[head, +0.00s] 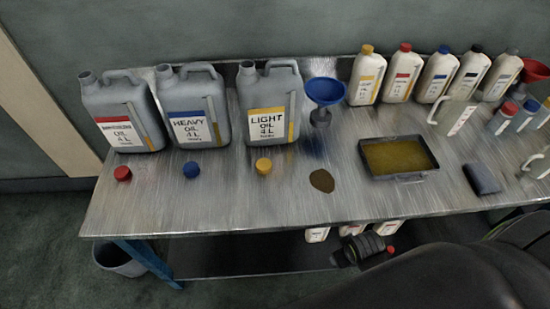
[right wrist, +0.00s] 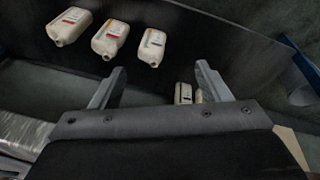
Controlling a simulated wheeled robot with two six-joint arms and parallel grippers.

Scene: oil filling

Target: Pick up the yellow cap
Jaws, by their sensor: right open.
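The loose yellow cap (head: 264,166) lies on the metal workbench (head: 230,205), in front of the grey canister labelled Light Oil (head: 268,100). That canister's spout is uncapped. Nothing touches the yellow cap. My right gripper (right wrist: 160,82) is open and empty in the right wrist view, with pale bottles (right wrist: 110,37) beyond its fingers. The yellow cap does not show in that view. My left gripper is not in view.
A blue cap (head: 191,169) and a red cap (head: 122,173) lie left of the yellow one. A brown spill (head: 322,181), a drip tray (head: 426,175) and a blue funnel (head: 325,92) are to its right. Bottles stand behind. The bench front is mostly clear.

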